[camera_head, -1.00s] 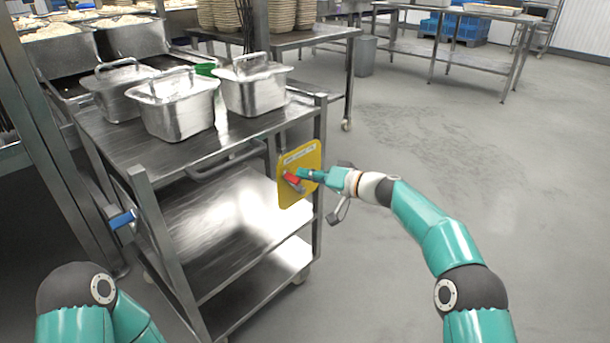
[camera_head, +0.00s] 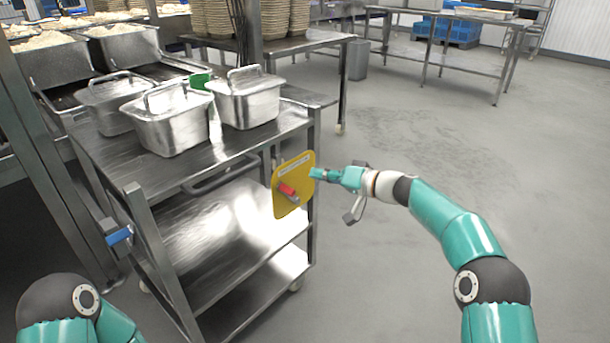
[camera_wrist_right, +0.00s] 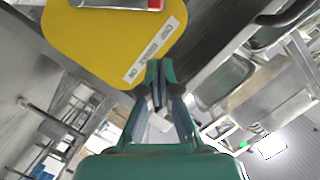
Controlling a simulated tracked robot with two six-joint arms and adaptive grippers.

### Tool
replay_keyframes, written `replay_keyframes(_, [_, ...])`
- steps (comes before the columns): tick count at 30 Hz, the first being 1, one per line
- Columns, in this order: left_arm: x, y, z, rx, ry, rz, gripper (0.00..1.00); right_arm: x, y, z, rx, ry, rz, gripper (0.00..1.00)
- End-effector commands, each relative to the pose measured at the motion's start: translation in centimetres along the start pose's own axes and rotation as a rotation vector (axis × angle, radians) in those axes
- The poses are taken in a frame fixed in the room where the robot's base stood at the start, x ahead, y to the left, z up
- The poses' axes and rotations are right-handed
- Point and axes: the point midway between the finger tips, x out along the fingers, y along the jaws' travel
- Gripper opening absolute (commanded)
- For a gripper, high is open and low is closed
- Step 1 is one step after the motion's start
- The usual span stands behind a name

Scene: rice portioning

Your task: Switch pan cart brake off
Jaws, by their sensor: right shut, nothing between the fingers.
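The pan cart (camera_head: 235,150) is a steel cart with several shelves. A yellow brake plate (camera_head: 297,172) with a white label strip hangs on its right front post. A red brake lever (camera_head: 287,190) sits on the plate; its red edge also shows at the top of the right wrist view (camera_wrist_right: 155,4). My right gripper (camera_head: 316,174) is shut and empty, just right of the plate's upper edge. In the right wrist view its closed fingers (camera_wrist_right: 158,68) are beside the label strip, apart from the lever.
Several lidded steel pans (camera_head: 168,125) stand on the cart top. A blue clamp-like part (camera_head: 119,236) is on its left post. A steel table (camera_head: 340,60) stands behind. The grey floor to the right (camera_head: 450,150) is clear.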

Motion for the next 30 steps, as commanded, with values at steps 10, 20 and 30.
replay_keyframes(10, [-0.3, 0.1, 0.0, 0.0, 0.001, 0.0, 0.46, -5.8, -0.1, -0.2, 0.001, 0.005, 0.003, 0.0])
replay_keyframes(20, [-0.3, 0.1, 0.0, 0.0, 0.001, 0.0, 0.46, -6.5, -0.1, -0.1, 0.0, 0.005, 0.002, 0.0])
replay_keyframes(30, [-0.3, 0.1, 0.0, 0.0, 0.001, 0.0, 0.46, -6.2, 2.1, 2.6, 0.057, -0.035, 0.017, 0.0])
